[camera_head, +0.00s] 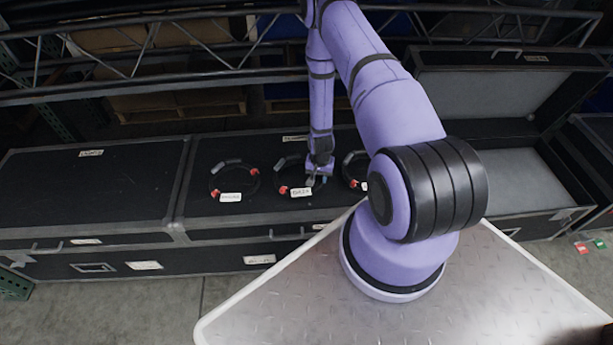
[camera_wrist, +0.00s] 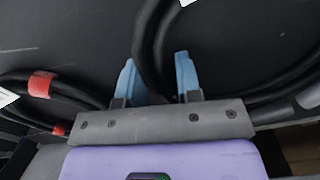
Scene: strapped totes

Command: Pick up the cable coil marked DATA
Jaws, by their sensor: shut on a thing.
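Three black cable coils lie in a row on a black case lid. The middle coil (camera_head: 283,178) has red ties and a white label (camera_head: 301,192) that seems to read DATA, though the print is small. My gripper (camera_head: 318,179) is at this coil's right side. In the wrist view, the blue fingers of my gripper (camera_wrist: 157,65) stand on either side of a thick black cable strand (camera_wrist: 153,35) and are shut on it. The coil appears to rest on the lid. A corner of a white label (camera_wrist: 187,2) shows at the top.
The left coil (camera_head: 213,182) has its own label. The right coil (camera_head: 347,163) is close beside my gripper and partly hidden by my arm. A closed black case (camera_head: 90,190) stands left, an open case (camera_head: 510,165) right. A metal truss (camera_head: 200,75) crosses behind.

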